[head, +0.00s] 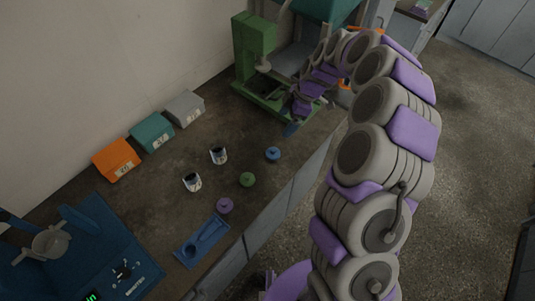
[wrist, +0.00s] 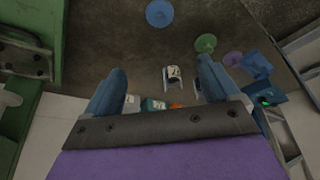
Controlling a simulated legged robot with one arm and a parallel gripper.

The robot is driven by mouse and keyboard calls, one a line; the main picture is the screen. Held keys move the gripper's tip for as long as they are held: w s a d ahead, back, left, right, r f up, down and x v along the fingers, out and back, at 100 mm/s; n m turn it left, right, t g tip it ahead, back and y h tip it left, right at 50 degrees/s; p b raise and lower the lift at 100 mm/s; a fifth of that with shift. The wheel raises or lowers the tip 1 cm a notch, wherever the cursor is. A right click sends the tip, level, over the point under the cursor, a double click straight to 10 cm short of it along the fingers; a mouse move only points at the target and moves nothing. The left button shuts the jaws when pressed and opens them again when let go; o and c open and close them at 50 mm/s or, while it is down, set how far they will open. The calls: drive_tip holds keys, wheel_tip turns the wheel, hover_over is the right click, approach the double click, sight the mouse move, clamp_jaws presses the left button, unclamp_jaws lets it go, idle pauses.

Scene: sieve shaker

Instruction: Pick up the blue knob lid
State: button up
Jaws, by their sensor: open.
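The blue knob lid (head: 272,154) lies on the dark counter near its front edge. In the wrist view the blue knob lid (wrist: 159,13) is at the top edge, beyond the fingertips. My gripper (head: 290,129) is just behind and right of the lid in the head view, close to the green machine. In the wrist view my gripper (wrist: 158,78) has its two blue fingers spread wide with nothing between them touching. It is apart from the lid.
A green lid (head: 247,180) and a purple lid (head: 225,205) lie nearby. Two cups (head: 219,155) (head: 192,182) stand left of them. Orange, teal and grey boxes (head: 152,132) line the wall. A green machine (head: 257,75) stands behind; a blue tray (head: 201,242) lies in front.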

drive_tip(key=b, duration=0.2)
approach(272, 149)
drive_tip(key=x, duration=0.5)
drive_tip(key=shift+w+a+f, duration=0.1)
drive_tip(key=shift+w+a, duration=0.05)
drive_tip(key=shift+a, duration=0.25)
drive_tip(key=shift+a+f, duration=0.15)
drive_tip(key=shift+f, duration=0.1)
drive_tip(key=shift+d+f, duration=0.1)
drive_tip(key=shift+d, duration=0.25)
drive_tip(key=shift+s+d+f+b, duration=0.1)
drive_tip(key=shift+d+f+b, duration=0.25)
drive_tip(key=shift+f, duration=0.25)
drive_tip(key=shift+s+d+f+b, duration=0.15)
drive_tip(key=shift+d+f+b, duration=0.2)
drive_tip(key=shift+f, duration=0.2)
drive_tip(key=a+f, duration=0.2)
drive_tip(key=a, duration=0.1)
drive_tip(key=shift+f, duration=0.15)
drive_tip(key=shift+s+a, duration=0.1)
drive_tip(key=shift+a, duration=0.25)
drive_tip(key=shift+c, duration=0.3)
drive_tip(key=shift+d, duration=0.2)
drive_tip(key=shift+c, duration=0.7)
drive_tip(key=shift+d, duration=1)
drive_tip(key=c, duration=0.4)
drive_tip(key=shift+a, duration=0.25)
drive_tip(key=c, duration=0.4)
drive_tip(key=shift+a, duration=0.6)
drive_tip(key=shift+c, duration=0.6)
